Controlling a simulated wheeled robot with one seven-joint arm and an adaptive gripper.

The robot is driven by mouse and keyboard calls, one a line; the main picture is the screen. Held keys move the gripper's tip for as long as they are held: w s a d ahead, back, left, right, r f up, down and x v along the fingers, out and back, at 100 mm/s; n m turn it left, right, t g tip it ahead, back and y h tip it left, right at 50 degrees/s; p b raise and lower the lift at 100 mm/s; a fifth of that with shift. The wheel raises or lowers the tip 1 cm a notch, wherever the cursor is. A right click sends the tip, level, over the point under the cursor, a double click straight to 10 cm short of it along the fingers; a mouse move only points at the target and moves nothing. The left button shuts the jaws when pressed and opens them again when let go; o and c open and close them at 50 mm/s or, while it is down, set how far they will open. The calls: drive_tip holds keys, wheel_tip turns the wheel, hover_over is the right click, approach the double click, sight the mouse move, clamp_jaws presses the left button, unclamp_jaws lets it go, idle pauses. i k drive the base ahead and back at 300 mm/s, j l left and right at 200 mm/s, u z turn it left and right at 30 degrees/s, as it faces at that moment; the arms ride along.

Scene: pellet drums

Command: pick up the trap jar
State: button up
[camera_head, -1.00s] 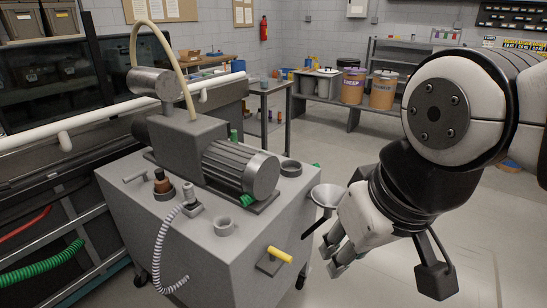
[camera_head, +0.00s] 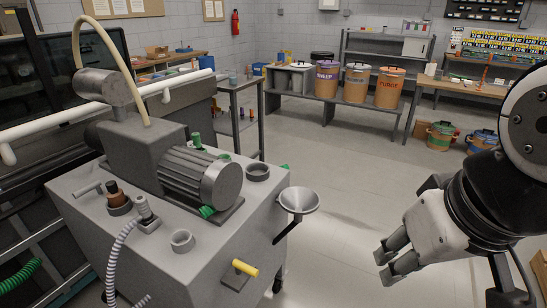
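My gripper (camera_head: 383,266) is at the lower right, over open floor to the right of the grey machine cart (camera_head: 215,250). Its two fingers are apart and nothing shows between them. I cannot tell for sure which thing is the trap jar. A small brown vessel with a dark collar (camera_head: 116,195) stands on the cart top at the left. My gripper is well apart from all of these.
Labelled drums (camera_head: 357,82) stand on a low bench behind. The middle floor is clear.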

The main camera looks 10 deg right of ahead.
sight(232, 76)
drive_tip(key=i+l+z, duration=0.55)
drive_tip(key=i+l, duration=0.15)
drive_tip(key=i+l+z, duration=0.25)
drive_tip(key=i, duration=0.25)
drive_tip(key=i+l+z, duration=0.25)
drive_tip(key=i, duration=0.2)
drive_tip(key=i+u, duration=0.2)
drive_tip(key=i, duration=0.6)
drive_tip(key=i+l+u, duration=0.2)
drive_tip(key=i, duration=0.55)
drive_tip(key=i+j+u, duration=0.15)
drive_tip(key=i+u, duration=0.2)
drive_tip(key=u, duration=0.15)
drive_tip(key=i+u, duration=0.7)
drive_tip(key=u, duration=0.25)
drive_tip(key=i+j+u, duration=0.2)
drive_tip(key=i, duration=0.8)
drive_tip(key=i+j+z, duration=0.1)
drive_tip(key=i+z, duration=0.2)
drive_tip(key=i, duration=0.3)
